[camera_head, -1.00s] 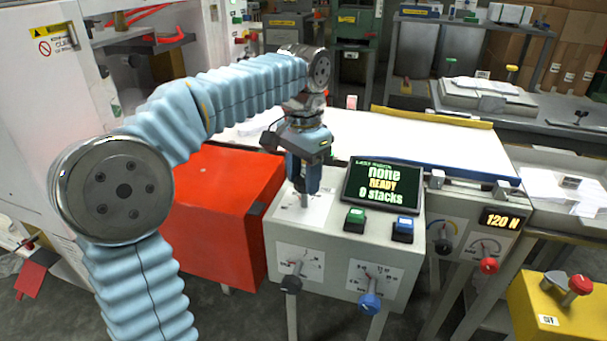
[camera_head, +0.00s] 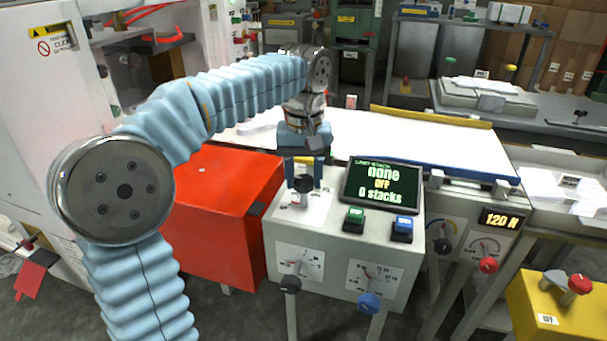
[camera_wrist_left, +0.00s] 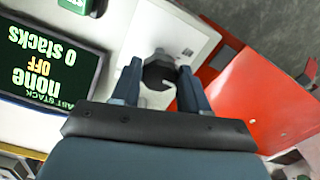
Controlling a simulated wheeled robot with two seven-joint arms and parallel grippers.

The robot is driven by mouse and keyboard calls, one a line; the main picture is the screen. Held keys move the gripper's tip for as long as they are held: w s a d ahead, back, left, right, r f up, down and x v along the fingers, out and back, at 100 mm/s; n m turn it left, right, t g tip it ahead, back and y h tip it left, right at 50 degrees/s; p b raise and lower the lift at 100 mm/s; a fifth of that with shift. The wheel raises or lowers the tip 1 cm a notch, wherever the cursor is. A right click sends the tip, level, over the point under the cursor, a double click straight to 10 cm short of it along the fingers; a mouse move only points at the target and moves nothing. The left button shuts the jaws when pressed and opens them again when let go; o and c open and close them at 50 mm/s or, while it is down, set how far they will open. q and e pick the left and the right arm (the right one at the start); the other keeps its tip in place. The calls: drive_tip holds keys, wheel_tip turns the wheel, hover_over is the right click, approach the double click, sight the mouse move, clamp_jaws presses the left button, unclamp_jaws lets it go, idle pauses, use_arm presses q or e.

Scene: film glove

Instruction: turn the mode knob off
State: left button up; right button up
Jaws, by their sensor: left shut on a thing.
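The mode knob (camera_head: 303,185) is a black knob on a grey stem, standing on a white plate on top of the grey control box (camera_head: 335,225). My left gripper (camera_head: 304,180) points down over it, with one blue finger on each side. In the left wrist view the knob (camera_wrist_left: 158,72) sits between the two fingertips, and the gripper is shut on it. The display (camera_head: 382,187) beside it reads "none", "OFF" and "0 stacks". My right gripper is not in view.
A green button (camera_head: 355,217) and a blue button (camera_head: 402,229) are right of the knob. A black knob (camera_head: 290,284) and a blue knob (camera_head: 369,302) stick out of the box front. A red box (camera_head: 222,205) stands to the left.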

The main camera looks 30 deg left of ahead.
use_arm(q)
drive_tip(key=shift+r+n, duration=0.1)
drive_tip(key=shift+n, duration=0.9)
drive_tip(key=o, duration=1.1)
drive_tip(key=shift+c, duration=0.2)
